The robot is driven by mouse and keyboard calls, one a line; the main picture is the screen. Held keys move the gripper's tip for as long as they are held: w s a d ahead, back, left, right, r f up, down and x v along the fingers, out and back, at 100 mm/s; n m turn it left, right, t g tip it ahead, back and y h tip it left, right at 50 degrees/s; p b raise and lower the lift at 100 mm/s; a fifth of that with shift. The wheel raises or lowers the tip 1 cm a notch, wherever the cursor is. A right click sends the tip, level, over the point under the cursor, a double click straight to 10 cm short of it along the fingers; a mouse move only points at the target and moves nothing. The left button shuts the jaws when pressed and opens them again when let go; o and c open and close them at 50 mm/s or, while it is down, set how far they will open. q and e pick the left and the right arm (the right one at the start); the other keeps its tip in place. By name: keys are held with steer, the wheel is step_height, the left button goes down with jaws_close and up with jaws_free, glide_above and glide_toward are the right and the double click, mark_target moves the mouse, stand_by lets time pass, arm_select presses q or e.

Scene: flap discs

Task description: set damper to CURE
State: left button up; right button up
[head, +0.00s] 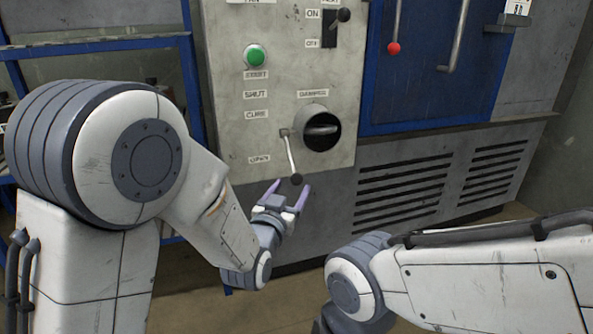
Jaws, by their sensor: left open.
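The damper lever (291,156) is a thin metal rod on the grey panel, ending in a black knob (296,180). It hangs downward from its upper end, beside a round black opening (321,131) under the DAMPER label (312,93). Labels SHUT (255,94), CURE (256,115) and OPEN (260,159) run down the panel to its left; the knob is lower than the OPEN label. My left gripper (291,186) is open, with its purple fingers on either side of the knob in the picture. I cannot tell whether they touch it. My right gripper is out of view.
Above are a green START button (254,56) and an ON/OFF switch (337,27). A blue door (430,90) with a red-knobbed lever (393,46) and a handle (455,38) is on the right. Vent grilles (405,190) are below. A blue rack (90,43) stands left.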

mark_target(294, 183)
arm_select(q)
steer(key=x, duration=0.4)
steer(key=shift+w+d+p, duration=0.1)
steer(key=shift+w+p, duration=0.2)
steer(key=shift+w, duration=0.1)
jaws_close()
stand_by(1.1)
